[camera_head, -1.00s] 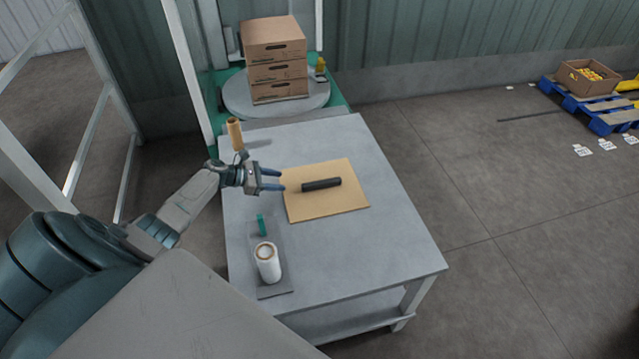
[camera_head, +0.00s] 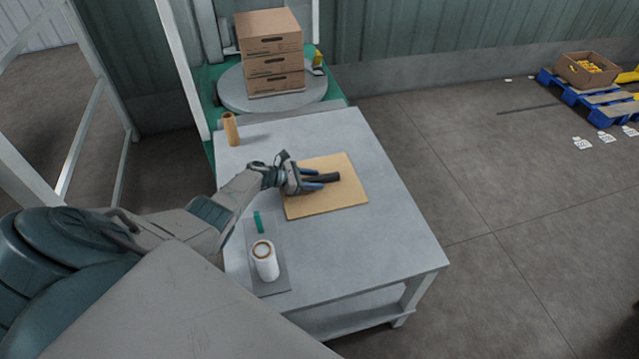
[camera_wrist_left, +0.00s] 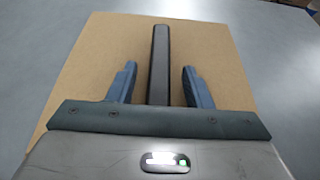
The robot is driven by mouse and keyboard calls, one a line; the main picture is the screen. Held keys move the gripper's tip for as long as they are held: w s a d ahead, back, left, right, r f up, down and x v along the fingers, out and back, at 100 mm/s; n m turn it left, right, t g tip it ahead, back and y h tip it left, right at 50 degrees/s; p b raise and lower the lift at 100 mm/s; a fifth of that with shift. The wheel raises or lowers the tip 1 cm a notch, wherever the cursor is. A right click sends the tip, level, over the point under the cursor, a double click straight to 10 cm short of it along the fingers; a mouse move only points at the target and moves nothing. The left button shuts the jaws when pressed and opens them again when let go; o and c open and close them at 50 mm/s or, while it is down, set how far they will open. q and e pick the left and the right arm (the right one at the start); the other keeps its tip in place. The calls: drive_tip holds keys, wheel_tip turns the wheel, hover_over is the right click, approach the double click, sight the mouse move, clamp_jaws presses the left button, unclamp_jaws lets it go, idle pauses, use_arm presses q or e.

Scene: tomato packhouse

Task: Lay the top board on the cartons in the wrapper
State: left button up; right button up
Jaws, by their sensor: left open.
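The top board (camera_head: 343,194) is a flat tan sheet lying on the grey table, with a black bar handle (camera_head: 331,177) across its middle. My left gripper (camera_head: 322,182) is over the board's left half, its fingers pointing along the handle. In the left wrist view the board (camera_wrist_left: 215,60) fills the middle, and the handle (camera_wrist_left: 160,50) runs between the two open fingers (camera_wrist_left: 158,85), with a gap on each side. The cartons (camera_head: 272,67) are brown boxes stacked on the round grey turntable of the wrapper (camera_head: 233,97) behind the table. My right gripper is out of view.
The table (camera_head: 400,240) also holds a brown cardboard tube (camera_head: 230,130), a white roll (camera_head: 264,263) on a dark mat (camera_head: 273,287) and a small green item (camera_head: 258,222). A white post (camera_head: 181,65) stands left of the wrapper. A blue pallet (camera_head: 607,110) with a crate is far right.

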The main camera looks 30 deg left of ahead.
use_arm(q)
drive_tip(key=shift+w+d+f, duration=0.1)
drive_tip(key=shift+w+f, duration=0.1)
clamp_jaws()
drive_tip(key=shift+r, duration=0.15)
